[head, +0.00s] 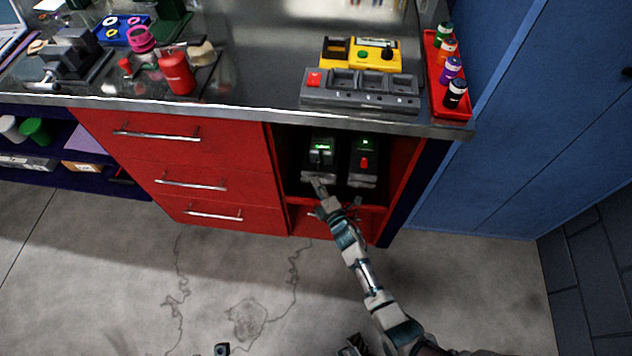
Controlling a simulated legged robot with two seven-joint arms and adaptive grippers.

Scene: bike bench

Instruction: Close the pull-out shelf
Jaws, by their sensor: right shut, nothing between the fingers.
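The pull-out shelf (292,188) is in the open red compartment at the right end of the bench, low under the worktop. Two dark devices with green lights, a left one (321,146) and a right one (364,158), stand side by side on it. My right gripper (319,186) is shut and empty at the front of the shelf, just below the left device. It hides part of the shelf's front edge, and I cannot tell whether it touches it. How far out the shelf stands is hard to tell. My left gripper is not clearly in view.
Red drawers (180,145) with metal handles are left of the compartment. A grey charger block (360,92), a yellow case (350,52) and a red tray of bottles (449,75) stand on the worktop above. A blue cabinet (500,140) is at right. The floor in front is clear.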

